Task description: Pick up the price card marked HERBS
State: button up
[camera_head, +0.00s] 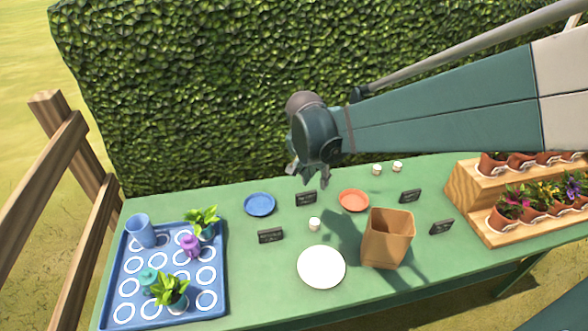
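Several small black cards stand on the green table: one at the back centre (306,198), one at the front left of it (271,236), one at the back right (410,196) and one further right (442,227). Their lettering is too small to read, so I cannot tell which is marked HERBS. My gripper (300,175) hangs over the back of the table, pointing down, above the back centre card in the picture and apart from it. It seems empty; its finger opening is unclear.
A blue tray (111,290) with plants stands left. A wooden stepped stand (470,192) holds potted flowers right. A hedge (200,90) rises behind.

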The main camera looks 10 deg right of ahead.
aim_at(305, 193)
jog(key=w+f+m+p, duration=0.1)
jog(key=w+f+m, duration=0.1)
jog(key=w+f, duration=0.1)
jog(key=w+a+f+m+g+h, duration=0.1)
jog(key=w+f+m, duration=0.1)
jog(key=w+f, duration=0.1)
jog(key=w+a+f+m+g+h+p, duration=0.1)
jog(key=w+f+m, duration=0.1)
jog(key=w+f, duration=0.2)
jog(key=shift+a+f+p, duration=0.15)
jog(key=shift+f+p, duration=0.15)
jog(key=shift+p, duration=0.05)
jog(key=shift+w+a+f+m, duration=0.1)
jog(key=shift+w+f+m, duration=0.1)
jog(key=shift+f+m, duration=0.35)
jog(key=shift+f, duration=0.1)
jog(key=shift+f, duration=0.1)
jog(key=shift+x, duration=1.2)
jog(key=shift+f, duration=0.15)
jog(key=shift+b+x, duration=1.05)
jog(key=shift+x, duration=1.4)
jog(key=shift+c, duration=0.6)
grip_shut()
